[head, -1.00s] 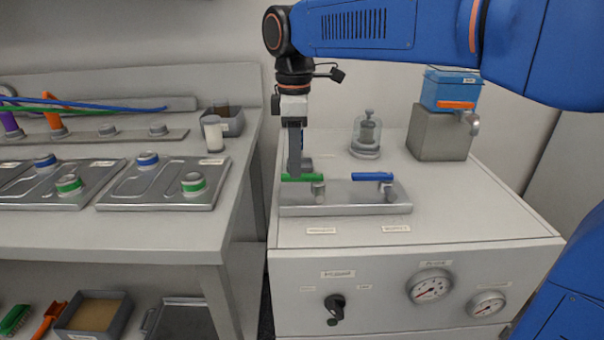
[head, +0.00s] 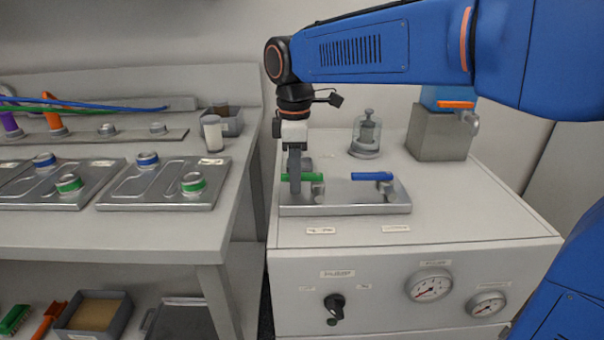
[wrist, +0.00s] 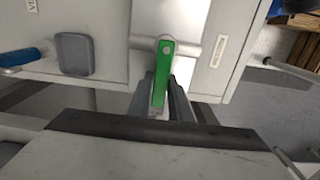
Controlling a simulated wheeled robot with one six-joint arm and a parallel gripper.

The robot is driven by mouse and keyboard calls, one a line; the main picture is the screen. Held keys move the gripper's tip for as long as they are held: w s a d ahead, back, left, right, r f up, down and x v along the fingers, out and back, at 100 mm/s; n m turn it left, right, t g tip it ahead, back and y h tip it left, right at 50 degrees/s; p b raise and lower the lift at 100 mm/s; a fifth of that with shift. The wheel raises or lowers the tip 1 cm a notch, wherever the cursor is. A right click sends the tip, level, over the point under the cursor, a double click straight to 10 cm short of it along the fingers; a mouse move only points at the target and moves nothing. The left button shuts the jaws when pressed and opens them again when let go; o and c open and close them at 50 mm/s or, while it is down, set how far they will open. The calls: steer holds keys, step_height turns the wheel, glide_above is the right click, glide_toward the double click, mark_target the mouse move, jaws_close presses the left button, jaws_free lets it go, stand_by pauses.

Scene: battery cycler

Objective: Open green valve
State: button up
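The green valve handle (head: 301,177) lies level on the left of the metal valve plate (head: 345,209), pointing left from its pivot. My gripper (head: 295,190) points straight down at the handle's left part, hiding some of it. In the wrist view the green handle (wrist: 163,70) runs between my two fingers (wrist: 163,98), one on each side. The fingers look slightly apart around it; firm contact does not show. The blue valve handle (head: 372,176) sits on the same plate to the right; its end shows at the left edge of the wrist view (wrist: 20,57).
A glass jar (head: 367,135) and a grey block (head: 440,132) with a blue top stand behind the valves. Gauges (head: 430,285) and a black knob (head: 335,304) are on the cabinet front. A bench (head: 120,228) with metal trays is at left. The cabinet top's right side is clear.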

steer(key=s+n, duration=0.1)
steer(key=n, duration=0.1)
steer(key=s+n, duration=0.1)
steer(key=n, duration=0.3)
steer(key=shift+s+d, duration=0.35)
steer(key=shift+s, duration=0.05)
